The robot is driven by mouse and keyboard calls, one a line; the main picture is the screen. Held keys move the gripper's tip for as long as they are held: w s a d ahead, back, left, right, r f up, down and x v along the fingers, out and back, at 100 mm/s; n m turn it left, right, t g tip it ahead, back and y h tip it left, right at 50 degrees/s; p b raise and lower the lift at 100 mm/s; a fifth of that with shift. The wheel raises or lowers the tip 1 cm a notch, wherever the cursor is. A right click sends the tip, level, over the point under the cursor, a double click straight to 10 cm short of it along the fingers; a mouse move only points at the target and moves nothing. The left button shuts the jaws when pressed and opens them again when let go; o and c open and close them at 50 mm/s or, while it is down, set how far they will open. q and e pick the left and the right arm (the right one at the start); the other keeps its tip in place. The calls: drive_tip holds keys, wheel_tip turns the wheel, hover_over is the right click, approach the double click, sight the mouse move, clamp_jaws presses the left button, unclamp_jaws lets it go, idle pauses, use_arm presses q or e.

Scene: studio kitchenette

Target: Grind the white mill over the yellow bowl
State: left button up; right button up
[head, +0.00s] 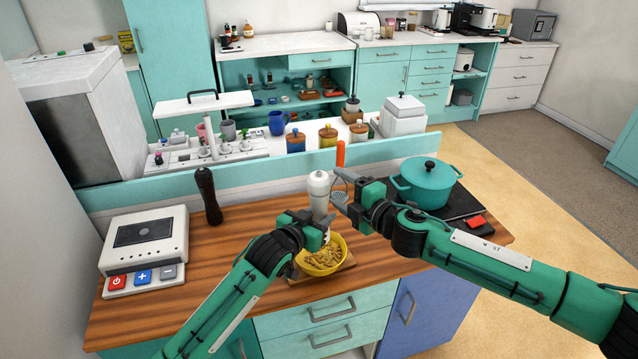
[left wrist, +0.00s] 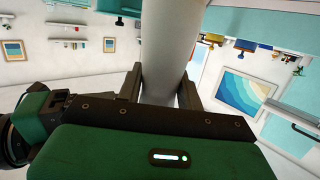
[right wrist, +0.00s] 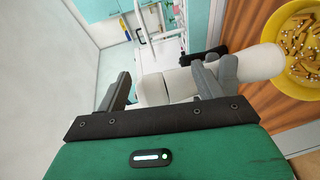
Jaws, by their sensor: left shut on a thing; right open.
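The white mill (head: 319,186) is upright above the yellow bowl (head: 341,255), which holds brownish-yellow food pieces. My left gripper (head: 318,228) is shut on the mill's lower body; its two fingers flank the pale shaft (left wrist: 165,50) in the left wrist view. My right gripper (head: 348,198) is open at the mill's upper part. In the right wrist view the mill's top (right wrist: 152,90) lies between its spread fingers, with a gap at the left finger; contact at the right finger is unclear. The bowl (right wrist: 292,80) shows at that view's right edge.
The bowl stands on a small wooden board (head: 340,272). A teal pot (head: 425,183) on a dark hob is close right of my right gripper. A dark mill (head: 208,195) and a white appliance (head: 145,243) stand left. A raised teal ledge (head: 240,178) runs behind the counter.

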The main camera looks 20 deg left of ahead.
sight(319, 183)
drive_tip(key=d+r+m+g+y, duration=0.2)
drive_tip(key=d+m+g+y, duration=0.3)
drive_tip(key=m+g, duration=0.45)
drive_tip(key=shift+m+t+h, duration=0.25)
drive_tip(key=shift+m+h, duration=0.25)
drive_tip(key=shift+m, duration=0.05)
drive_tip(key=a, duration=1)
drive_tip(key=shift+s+a+f, duration=0.25)
drive_tip(key=shift+s, duration=0.05)
drive_tip(key=c, duration=1)
